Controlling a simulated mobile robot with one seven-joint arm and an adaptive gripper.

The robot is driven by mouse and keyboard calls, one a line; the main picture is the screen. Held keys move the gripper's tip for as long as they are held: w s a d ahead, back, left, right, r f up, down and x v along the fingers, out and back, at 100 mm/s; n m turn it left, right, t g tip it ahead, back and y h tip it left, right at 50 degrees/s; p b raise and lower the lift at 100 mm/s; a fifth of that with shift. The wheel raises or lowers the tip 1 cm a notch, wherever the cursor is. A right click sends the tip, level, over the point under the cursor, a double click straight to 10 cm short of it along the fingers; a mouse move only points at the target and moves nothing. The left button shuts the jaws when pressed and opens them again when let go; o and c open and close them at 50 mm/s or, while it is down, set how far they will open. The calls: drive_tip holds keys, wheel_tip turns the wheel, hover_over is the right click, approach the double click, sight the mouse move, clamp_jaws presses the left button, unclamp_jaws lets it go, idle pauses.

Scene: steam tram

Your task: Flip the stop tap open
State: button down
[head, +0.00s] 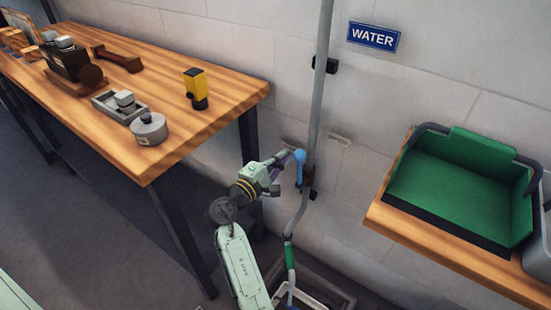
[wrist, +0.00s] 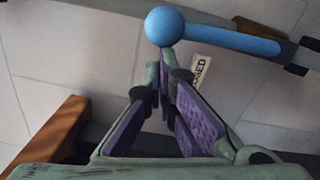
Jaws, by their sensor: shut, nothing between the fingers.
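The stop tap's blue lever (head: 299,170) is on the grey upright pipe (head: 322,75) against the wall. In the wrist view the lever (wrist: 230,38) runs from a dark fitting at the right to a round blue ball end (wrist: 165,26) at the left. My gripper (head: 289,157) is just left of the lever's ball end in the head view. In the wrist view my gripper (wrist: 164,66) has its fingertips together, right at the lower edge of the ball, with nothing held. I cannot tell whether they touch the ball.
A small label (wrist: 201,75) on the wall is partly hidden by my gripper. A blue WATER sign (head: 374,37) is above. A wooden bench (head: 185,55) with tools stands left, a wooden shelf with a green seat-like tray (head: 455,190) right. A green-banded hose (head: 290,255) hangs below.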

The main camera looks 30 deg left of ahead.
drive_tip(key=shift+d+r+m, duration=0.2)
drive_tip(key=shift+d+m, duration=0.2)
drive_tip(key=shift+d, duration=0.1)
drive_tip(key=shift+s, duration=0.1)
idle(0.3)
